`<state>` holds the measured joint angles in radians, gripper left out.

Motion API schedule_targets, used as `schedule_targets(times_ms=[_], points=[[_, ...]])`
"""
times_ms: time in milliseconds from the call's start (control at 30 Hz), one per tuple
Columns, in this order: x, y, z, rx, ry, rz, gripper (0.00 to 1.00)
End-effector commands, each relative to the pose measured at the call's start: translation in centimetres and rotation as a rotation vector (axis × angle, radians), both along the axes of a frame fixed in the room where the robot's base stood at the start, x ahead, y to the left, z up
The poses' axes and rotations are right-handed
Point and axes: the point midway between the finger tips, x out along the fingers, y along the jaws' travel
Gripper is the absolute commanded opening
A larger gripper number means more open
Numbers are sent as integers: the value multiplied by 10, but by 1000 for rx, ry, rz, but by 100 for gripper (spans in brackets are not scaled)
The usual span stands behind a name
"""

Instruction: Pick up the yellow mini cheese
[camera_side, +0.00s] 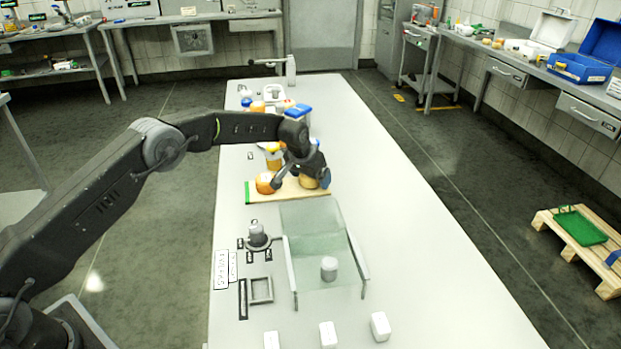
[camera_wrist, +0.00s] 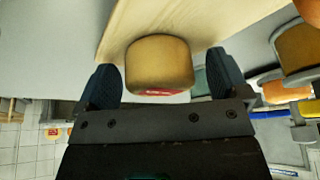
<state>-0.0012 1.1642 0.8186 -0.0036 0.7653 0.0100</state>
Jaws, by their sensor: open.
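In the wrist view a round yellow-tan cheese (camera_wrist: 160,62) with a red patch on its lower side stands on a pale wooden board (camera_wrist: 205,18). My gripper (camera_wrist: 160,88) is open, with one dark blue finger on each side of the cheese and gaps between. In the side view my gripper (camera_side: 312,178) is low over the wooden board (camera_side: 288,190), partly hiding a yellowish cheese (camera_side: 309,183). An orange cheese (camera_side: 264,183) sits on the board to its left.
More orange and yellow items (camera_side: 272,152) stand behind the board. In front is a clear panel stand (camera_side: 318,225) with a white cylinder (camera_side: 329,268). Several white blocks (camera_side: 380,326) lie at the near end. The table's right side is clear.

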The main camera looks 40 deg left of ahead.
Motion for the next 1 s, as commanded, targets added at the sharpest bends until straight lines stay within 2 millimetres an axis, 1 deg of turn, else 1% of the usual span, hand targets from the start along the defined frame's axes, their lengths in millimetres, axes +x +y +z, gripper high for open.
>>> schedule_targets(times_ms=[67,667,867,1000], points=[[0,0,0,0,0,0,91],[0,0,1,0,-1,0,34],[0,0,2,0,-1,0,33],[0,0,8,0,-3,0,33]])
